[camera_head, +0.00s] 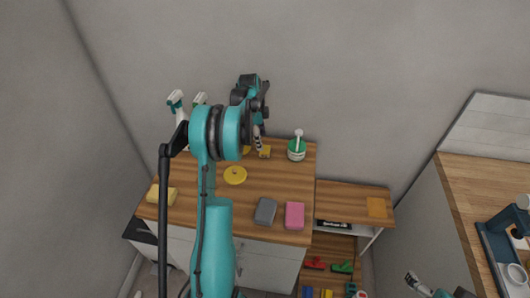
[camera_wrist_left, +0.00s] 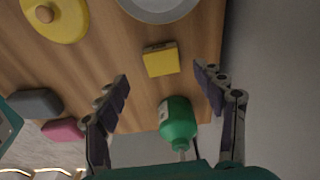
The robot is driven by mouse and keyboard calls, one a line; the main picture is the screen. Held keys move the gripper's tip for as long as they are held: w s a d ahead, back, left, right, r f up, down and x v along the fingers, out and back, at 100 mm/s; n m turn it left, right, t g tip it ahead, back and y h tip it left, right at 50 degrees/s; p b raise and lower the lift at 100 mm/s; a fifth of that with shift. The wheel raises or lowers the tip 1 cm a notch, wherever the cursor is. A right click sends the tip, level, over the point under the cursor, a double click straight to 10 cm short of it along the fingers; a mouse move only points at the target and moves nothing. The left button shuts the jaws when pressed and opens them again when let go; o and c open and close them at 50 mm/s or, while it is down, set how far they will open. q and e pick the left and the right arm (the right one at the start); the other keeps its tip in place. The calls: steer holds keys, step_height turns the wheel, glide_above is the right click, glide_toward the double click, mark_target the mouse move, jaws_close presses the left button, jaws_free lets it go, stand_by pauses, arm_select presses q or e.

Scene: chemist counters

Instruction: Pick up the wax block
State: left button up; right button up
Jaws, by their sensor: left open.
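A small yellow block (camera_head: 265,152), which I take for the wax block, lies on the wooden counter near its back edge. In the left wrist view the block (camera_wrist_left: 161,61) lies beyond the fingertips, in line with the gap between them.
A green bottle (camera_head: 297,150) stands right of the block. A yellow disc (camera_head: 235,175), a grey block (camera_head: 265,211), a pink block (camera_head: 294,215) and a yellow sponge (camera_head: 162,194) lie on the counter. Spray bottles (camera_head: 177,108) stand at the back left. My left arm hides part of the counter.

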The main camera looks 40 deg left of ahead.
mark_target(265, 149)
arm_select(q)
steer(key=f, duration=0.2)
steer(key=f+b, duration=0.1)
steer(key=f, duration=0.1)
steer(key=w+f, duration=0.1)
steer(key=shift+d+f+b, duration=0.4)
steer(key=shift+r, duration=0.1)
steer(key=c, duration=1.2)
